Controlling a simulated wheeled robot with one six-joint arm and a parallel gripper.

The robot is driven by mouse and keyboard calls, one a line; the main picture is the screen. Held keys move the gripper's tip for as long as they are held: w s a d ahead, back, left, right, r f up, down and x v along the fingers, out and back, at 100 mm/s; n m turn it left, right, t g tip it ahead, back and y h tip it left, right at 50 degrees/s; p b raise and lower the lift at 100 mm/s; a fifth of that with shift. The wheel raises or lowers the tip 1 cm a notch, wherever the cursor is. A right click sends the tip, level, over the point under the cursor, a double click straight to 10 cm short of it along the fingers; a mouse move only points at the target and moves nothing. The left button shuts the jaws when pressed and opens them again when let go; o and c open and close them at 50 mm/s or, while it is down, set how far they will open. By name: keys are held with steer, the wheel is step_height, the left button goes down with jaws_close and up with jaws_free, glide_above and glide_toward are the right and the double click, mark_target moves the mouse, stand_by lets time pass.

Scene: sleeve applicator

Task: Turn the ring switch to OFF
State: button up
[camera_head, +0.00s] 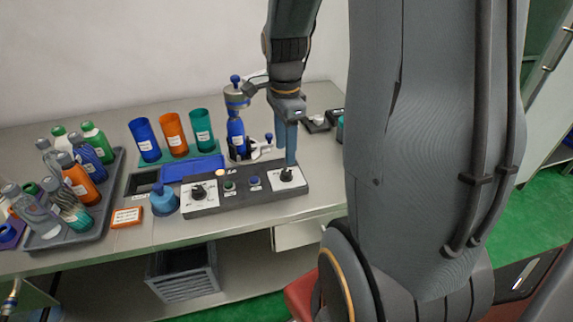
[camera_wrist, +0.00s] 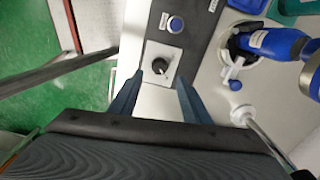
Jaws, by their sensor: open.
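A dark control panel (camera_head: 240,205) lies along the bench front. A black rotary knob on a white plate (camera_head: 286,175) is at its right end, and another black knob on a white plate (camera_head: 199,191) is at its left end. Which is the ring switch I cannot tell; the labels are too small to read. My gripper (camera_head: 290,162) points down over the right knob. In the wrist view the knob (camera_wrist: 160,66) shows between the open blue-grey fingertips of my gripper (camera_wrist: 160,75), with space on both sides. I cannot tell its pointer setting or whether the fingers touch it.
A blue applicator (camera_head: 236,125) stands just behind the panel, close to my gripper. Blue, orange and teal cups (camera_head: 174,133) stand behind left.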

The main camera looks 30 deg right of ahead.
mark_target(285, 172)
steer(key=shift+f+p, duration=0.4)
steer(key=shift+f, duration=3.4)
steer(key=c, duration=1)
steer(key=shift+c, duration=0.2)
